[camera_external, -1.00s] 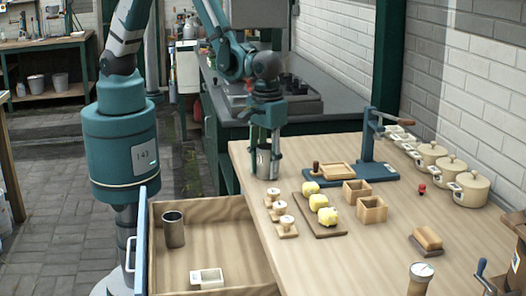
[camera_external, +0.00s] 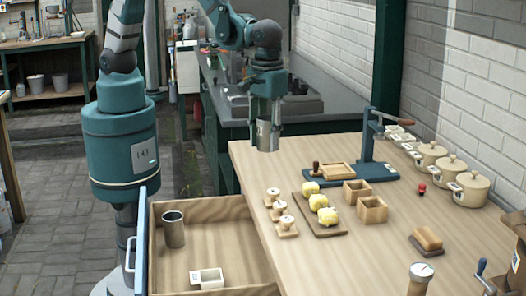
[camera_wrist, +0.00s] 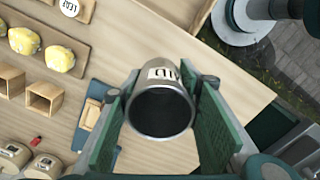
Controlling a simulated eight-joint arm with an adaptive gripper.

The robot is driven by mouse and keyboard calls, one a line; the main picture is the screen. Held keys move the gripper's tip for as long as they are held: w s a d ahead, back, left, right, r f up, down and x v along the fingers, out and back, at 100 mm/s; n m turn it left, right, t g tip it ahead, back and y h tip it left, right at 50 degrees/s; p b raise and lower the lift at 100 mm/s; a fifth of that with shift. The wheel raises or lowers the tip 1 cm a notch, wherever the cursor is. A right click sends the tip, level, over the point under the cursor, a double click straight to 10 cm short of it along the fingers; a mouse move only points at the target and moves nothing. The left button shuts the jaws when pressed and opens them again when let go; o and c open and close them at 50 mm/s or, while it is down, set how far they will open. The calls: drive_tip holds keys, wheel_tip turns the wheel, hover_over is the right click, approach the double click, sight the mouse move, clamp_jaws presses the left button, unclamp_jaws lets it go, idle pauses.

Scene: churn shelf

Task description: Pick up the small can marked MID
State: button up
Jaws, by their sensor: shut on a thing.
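The small metal can (camera_external: 264,136) is held between the fingers of my gripper (camera_external: 265,122), above the far left corner of the wooden table (camera_external: 350,250). In the wrist view the can (camera_wrist: 161,110) has its dark open mouth towards the camera. A white label with dark letters shows on its side, partly legible and upside down. The green fingers of my gripper (camera_wrist: 165,115) are shut on the can from both sides. The can looks upright and clear of the table top.
An open drawer (camera_external: 215,210) at the left holds another metal can (camera_external: 173,230) and a white box (camera_external: 207,278). On the table stand a board with yellow lumps (camera_external: 318,202), wooden boxes (camera_external: 371,209), a blue press (camera_external: 368,165) and lidded pots (camera_external: 470,187).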

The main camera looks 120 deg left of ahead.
drive_tip(key=shift+r, duration=0.7)
